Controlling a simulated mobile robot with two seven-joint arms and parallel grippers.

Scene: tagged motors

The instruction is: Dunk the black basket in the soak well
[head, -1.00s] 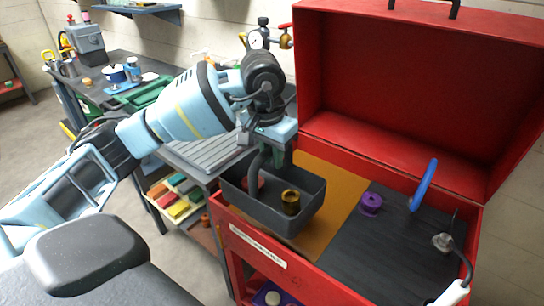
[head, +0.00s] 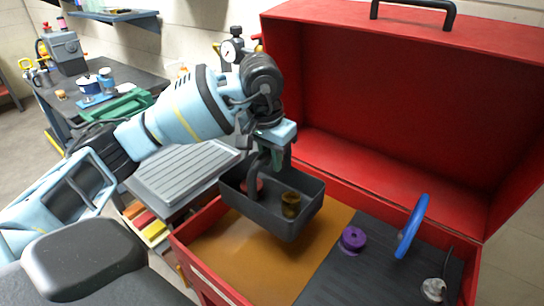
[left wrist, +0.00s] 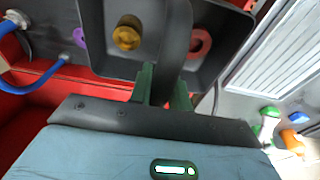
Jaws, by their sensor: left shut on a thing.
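The black basket (head: 262,213) hangs from my left gripper (head: 270,148) over the left back part of the red chest. The gripper is shut on the basket's upright handle, and its green fingertips flank that handle in the left wrist view (left wrist: 164,92). The basket looks about level. It holds a brass ring-like part (head: 291,204) and a red ring-like part (head: 252,185); the basket also shows in the left wrist view (left wrist: 120,68). My right gripper is not in view.
A grey ribbed drainer (head: 185,174) lies left. A pressure gauge (head: 229,51) stands behind.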

